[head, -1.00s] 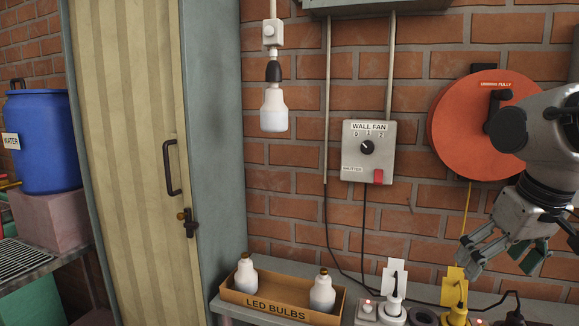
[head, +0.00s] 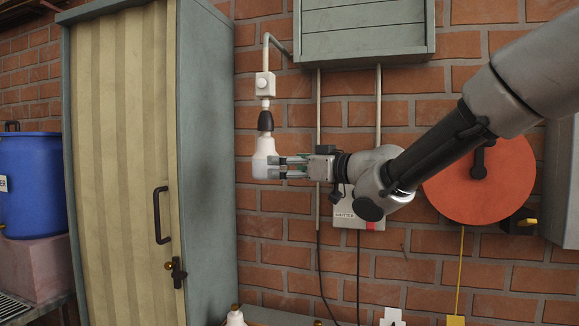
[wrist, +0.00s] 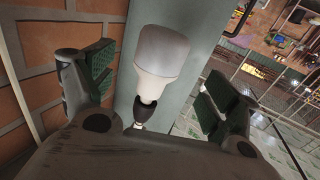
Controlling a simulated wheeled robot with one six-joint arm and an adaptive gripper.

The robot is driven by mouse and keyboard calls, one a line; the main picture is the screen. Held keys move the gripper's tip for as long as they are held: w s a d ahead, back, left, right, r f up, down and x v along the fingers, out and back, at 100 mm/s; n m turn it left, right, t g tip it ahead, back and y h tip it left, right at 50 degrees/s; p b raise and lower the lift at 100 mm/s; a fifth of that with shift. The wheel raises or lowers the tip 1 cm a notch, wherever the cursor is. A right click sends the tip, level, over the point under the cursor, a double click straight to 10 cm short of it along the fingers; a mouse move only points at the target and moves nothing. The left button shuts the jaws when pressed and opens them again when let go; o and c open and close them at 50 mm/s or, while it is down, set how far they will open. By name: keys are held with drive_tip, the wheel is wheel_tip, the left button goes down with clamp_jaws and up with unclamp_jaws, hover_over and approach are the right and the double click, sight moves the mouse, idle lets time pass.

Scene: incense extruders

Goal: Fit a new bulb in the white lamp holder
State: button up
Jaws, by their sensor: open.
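A white bulb (head: 264,150) hangs base up in the lamp holder, whose black socket (head: 266,121) hangs below a small white switch box (head: 265,84) on a white pipe. My gripper (head: 274,167) has come in from the right at the bulb's height. In the wrist view the bulb (wrist: 162,62) is between my two open fingers, with visible gaps on both sides. The black socket (wrist: 146,114) shows beyond its neck.
A tall grey-green cabinet (head: 208,160) stands just left of the lamp. A grey box (head: 365,30) is above, with conduits running down the brick wall. My arm partly covers the wall fan switch box (head: 347,216) and the orange reel (head: 490,185) on the right.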

sight(266, 163)
drive_tip(key=x, duration=0.7)
drive_tip(key=shift+w+a+r, duration=0.1)
drive_tip(key=shift+w+a, duration=0.15)
drive_tip(key=shift+c, duration=0.3)
drive_tip(key=c, duration=1.1)
drive_tip(key=shift+w+d, duration=0.1)
drive_tip(key=shift+n+g+y, duration=0.3)
drive_tip(key=shift+g+y, duration=0.1)
drive_tip(key=shift+g, duration=0.1)
drive_tip(key=shift+n+g+y, duration=0.3)
drive_tip(key=shift+n+g, duration=0.2)
drive_tip(key=shift+g, duration=0.3)
drive_tip(key=shift+n+g+y, duration=0.4)
